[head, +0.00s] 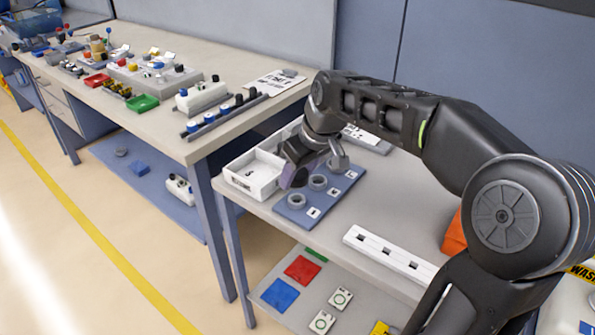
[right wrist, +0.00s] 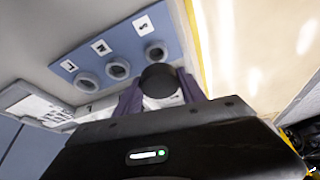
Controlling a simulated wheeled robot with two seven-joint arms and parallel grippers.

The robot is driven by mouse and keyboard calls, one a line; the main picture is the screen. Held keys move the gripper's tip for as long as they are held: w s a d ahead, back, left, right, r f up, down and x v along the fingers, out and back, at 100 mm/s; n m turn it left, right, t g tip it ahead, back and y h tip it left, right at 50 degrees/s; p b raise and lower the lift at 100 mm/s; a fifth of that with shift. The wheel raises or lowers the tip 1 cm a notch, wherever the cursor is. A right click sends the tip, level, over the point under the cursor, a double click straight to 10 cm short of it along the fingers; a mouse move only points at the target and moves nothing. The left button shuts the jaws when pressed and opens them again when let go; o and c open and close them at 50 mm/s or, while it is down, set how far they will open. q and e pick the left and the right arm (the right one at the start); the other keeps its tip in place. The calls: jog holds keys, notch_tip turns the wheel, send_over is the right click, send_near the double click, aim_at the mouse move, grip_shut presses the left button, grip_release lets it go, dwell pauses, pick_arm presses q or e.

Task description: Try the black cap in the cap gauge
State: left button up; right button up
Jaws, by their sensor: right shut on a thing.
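The cap gauge is a blue plate (head: 321,207) on the right-hand table, with three grey rings and white labels. It also shows in the right wrist view (right wrist: 126,47), where the labels read S, M and L. My right gripper (head: 297,172) is over the gauge's left edge, beside the white tray. In the right wrist view it (right wrist: 158,92) is shut on the black cap (right wrist: 160,77), which is between the purple fingers. The cap appears close to the S ring (right wrist: 155,52) but apart from it. My left gripper is not in view.
A white open tray (head: 238,183) stands left of the gauge. A white strip with square holes (head: 390,252) lies to the front right. An orange object (head: 454,235) is partly behind my arm. The left bench holds a rack of caps (head: 225,115) and a green tray (head: 142,103).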

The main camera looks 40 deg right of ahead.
aim_at(297, 188)
jog(key=shift+f+b, duration=0.95)
jog(key=shift+f, duration=0.65)
jog(key=shift+f+b, duration=0.35)
jog(key=shift+f, duration=0.15)
jog(key=o, duration=1.4)
jog(key=shift+p+v, duration=0.4)
jog(key=shift+v, duration=3.55)
